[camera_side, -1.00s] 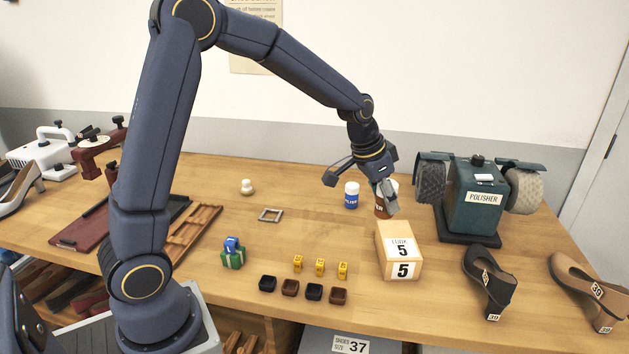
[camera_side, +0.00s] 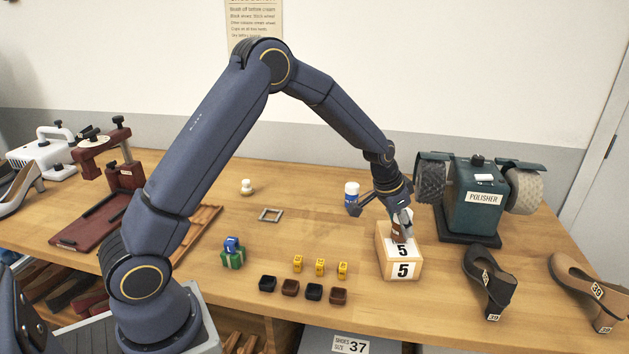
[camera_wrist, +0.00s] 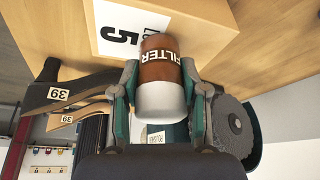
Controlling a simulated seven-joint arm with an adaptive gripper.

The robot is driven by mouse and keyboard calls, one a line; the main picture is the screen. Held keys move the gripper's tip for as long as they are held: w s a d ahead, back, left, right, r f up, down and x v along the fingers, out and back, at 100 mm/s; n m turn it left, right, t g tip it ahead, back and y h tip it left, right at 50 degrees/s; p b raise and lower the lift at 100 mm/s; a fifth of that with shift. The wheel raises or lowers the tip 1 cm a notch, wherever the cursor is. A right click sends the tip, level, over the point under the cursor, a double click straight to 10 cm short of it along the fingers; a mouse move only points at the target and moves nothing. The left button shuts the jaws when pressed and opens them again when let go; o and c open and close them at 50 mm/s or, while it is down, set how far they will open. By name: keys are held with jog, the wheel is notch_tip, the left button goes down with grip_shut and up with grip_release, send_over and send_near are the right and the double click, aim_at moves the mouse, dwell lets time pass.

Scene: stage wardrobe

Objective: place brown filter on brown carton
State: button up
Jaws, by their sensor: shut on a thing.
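The carton (camera_wrist: 195,25) is a tan box with a white label marked 5, beyond the bottle's base. I cannot tell whether the base touches the carton's top.
A blue-labelled white bottle (camera_side: 351,194) stands left of my gripper. The green polisher (camera_side: 478,205) stands behind right, and a dark shoe (camera_side: 488,280) lies right of the carton. Yellow blocks (camera_side: 320,266) and small dark trays (camera_side: 314,291) are at the front left.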

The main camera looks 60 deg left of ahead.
jog(key=shift+f, duration=0.1)
jog(key=o, duration=1.2)
jog(key=shift+r, duration=0.3)
jog(key=s+r, duration=1.2)
jog(key=r, duration=0.5)
jog(key=s+n, duration=0.1)
jog(key=s, duration=0.6)
jog(key=s+r+n, duration=0.1)
jog(key=s, duration=0.6)
jog(key=s+t+y, duration=0.1)
jog(key=s, duration=0.7)
jog(key=shift+r+n, duration=0.25)
jog(key=shift+n, duration=0.15)
